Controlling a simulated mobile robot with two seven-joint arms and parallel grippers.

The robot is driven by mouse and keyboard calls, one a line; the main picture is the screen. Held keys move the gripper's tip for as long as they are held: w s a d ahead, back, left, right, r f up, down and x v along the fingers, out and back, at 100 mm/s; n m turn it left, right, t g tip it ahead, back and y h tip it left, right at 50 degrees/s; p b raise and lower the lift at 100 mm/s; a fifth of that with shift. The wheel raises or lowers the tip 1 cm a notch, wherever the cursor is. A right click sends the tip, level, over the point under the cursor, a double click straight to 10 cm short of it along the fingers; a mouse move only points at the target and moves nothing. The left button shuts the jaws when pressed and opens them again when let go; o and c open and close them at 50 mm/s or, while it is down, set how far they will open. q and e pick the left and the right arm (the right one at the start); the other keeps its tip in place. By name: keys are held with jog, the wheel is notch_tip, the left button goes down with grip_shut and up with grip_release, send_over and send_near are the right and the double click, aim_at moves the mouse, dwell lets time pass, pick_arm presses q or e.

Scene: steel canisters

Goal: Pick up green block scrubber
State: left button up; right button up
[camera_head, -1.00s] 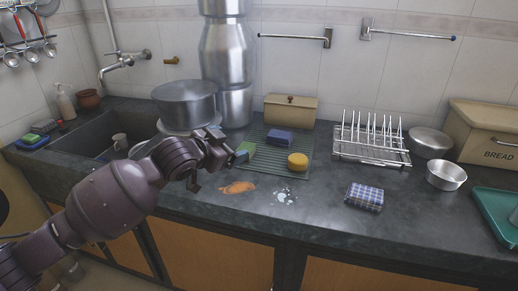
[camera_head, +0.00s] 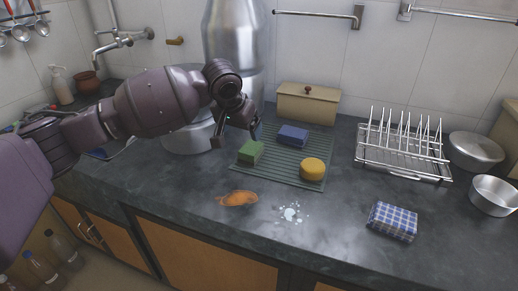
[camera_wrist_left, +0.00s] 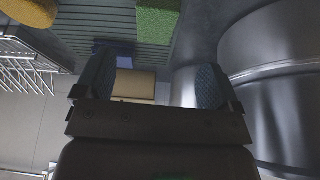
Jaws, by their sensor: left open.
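The green block scrubber (camera_head: 251,151) lies on the left side of a dark green ribbed mat (camera_head: 270,180). In the left wrist view the green block (camera_wrist_left: 158,18) shows at the top, beyond the fingers and not between them. My left gripper (camera_head: 240,138) is just above and behind the green block in the head view, apart from it as far as I can tell. In the wrist view its two blue-padded fingers (camera_wrist_left: 152,88) are spread with nothing held. My right gripper is not in view.
A blue sponge (camera_head: 293,135) and a round yellow sponge (camera_head: 312,169) share the mat. A tan box (camera_head: 308,103) stands behind it. Tall steel canisters (camera_head: 228,45) rise behind my left arm. An orange stain (camera_head: 238,198) and white spill (camera_head: 291,213) mark the front counter.

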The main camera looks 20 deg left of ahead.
aim_at(249, 149)
pick_arm(q)
jog(key=x, duration=0.1)
jog(key=b+x, duration=0.1)
jog(key=x, duration=0.1)
jog(key=b+x, duration=0.1)
jog(key=x, duration=0.1)
jog(key=shift+s+a+f, duration=0.15)
jog(key=shift+s+f, duration=0.15)
jog(key=shift+s, duration=0.05)
jog(key=shift+w+f, duration=0.2)
jog(key=shift+f, duration=0.05)
jog(key=x, duration=0.1)
jog(key=b+x, duration=0.2)
jog(key=x, duration=0.1)
jog(key=shift+s+d+f, duration=0.1)
jog(key=shift+d+f, duration=0.05)
jog(key=shift+d, duration=0.2)
jog(key=shift+f+b, duration=0.3)
jog(key=shift+b, duration=0.1)
jog(key=shift+w, duration=0.25)
jog(key=shift+r, duration=0.2)
jog(key=c, duration=1)
jog(key=shift+r, duration=0.25)
notch_tip(249, 149, up, 20)
jog(key=p, duration=0.6)
jog(key=shift+f, duration=0.2)
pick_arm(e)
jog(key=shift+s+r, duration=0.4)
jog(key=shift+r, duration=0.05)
